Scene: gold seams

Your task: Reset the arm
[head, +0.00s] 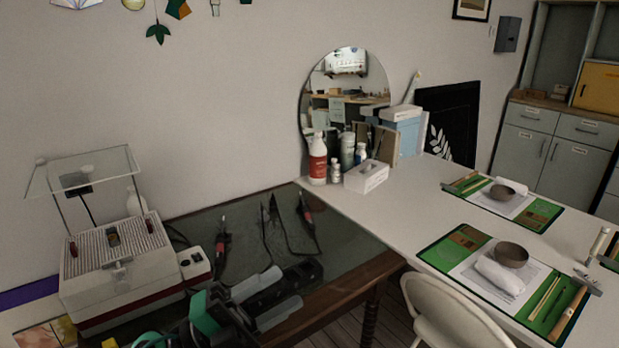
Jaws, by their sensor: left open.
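My left gripper (275,297) is in the lower middle of the head view, above the front of the dark green work surface (345,240). It is dark grey, its fingers point up and to the right, and they are apart with nothing seen between them. Black and green parts of my left arm show behind it at the bottom edge. My right gripper is not in view.
A ribbed machine with a clear shield (115,265) stands left of my gripper. Red-handled tools (222,248) with cables lie behind it. A white table (420,195) at right holds bottles, green mats and bowls (510,254). A chair (445,315) stands in front.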

